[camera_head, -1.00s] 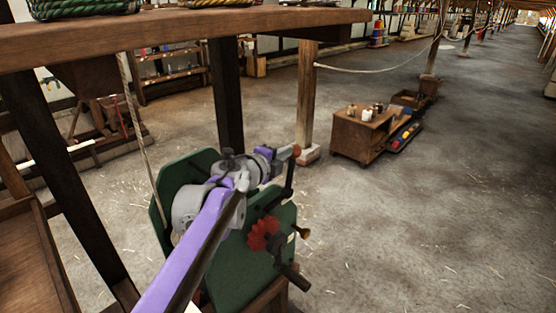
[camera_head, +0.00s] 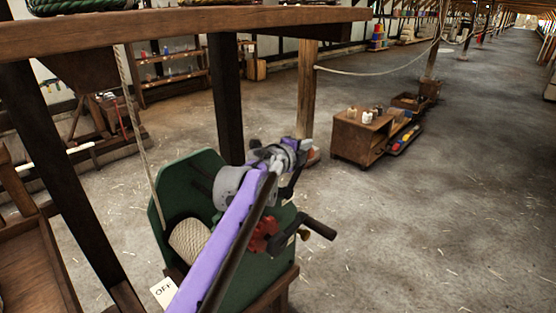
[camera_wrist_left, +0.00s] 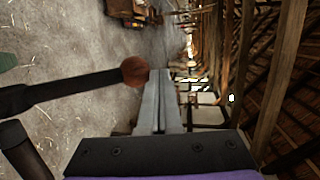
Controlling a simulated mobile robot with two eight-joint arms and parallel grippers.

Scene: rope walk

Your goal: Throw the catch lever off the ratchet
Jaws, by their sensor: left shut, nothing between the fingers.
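The winch has green cheeks (camera_head: 172,184), a rope-wound drum (camera_head: 189,239), a red ratchet wheel (camera_head: 264,233) and a dark crank handle (camera_head: 319,229) sticking out to the right. The dark catch lever (camera_head: 289,188) rises above the ratchet wheel; its upper end is partly hidden by my left gripper. In the left wrist view, the lever (camera_wrist_left: 85,86) ends in a red-brown knob (camera_wrist_left: 135,71). My left gripper (camera_head: 296,150) is shut and empty by the lever's top. Its grey fingers (camera_wrist_left: 159,102) are close beside the knob; I cannot tell whether they touch. My right gripper is not in view.
A card reading OFF (camera_head: 163,292) is at the winch's lower left. A rope (camera_head: 135,105) rises from the winch to the wooden beam (camera_head: 180,28). A post (camera_head: 306,95) stands behind. A low cabinet (camera_head: 358,138) stands on the floor; the floor right of the winch is clear.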

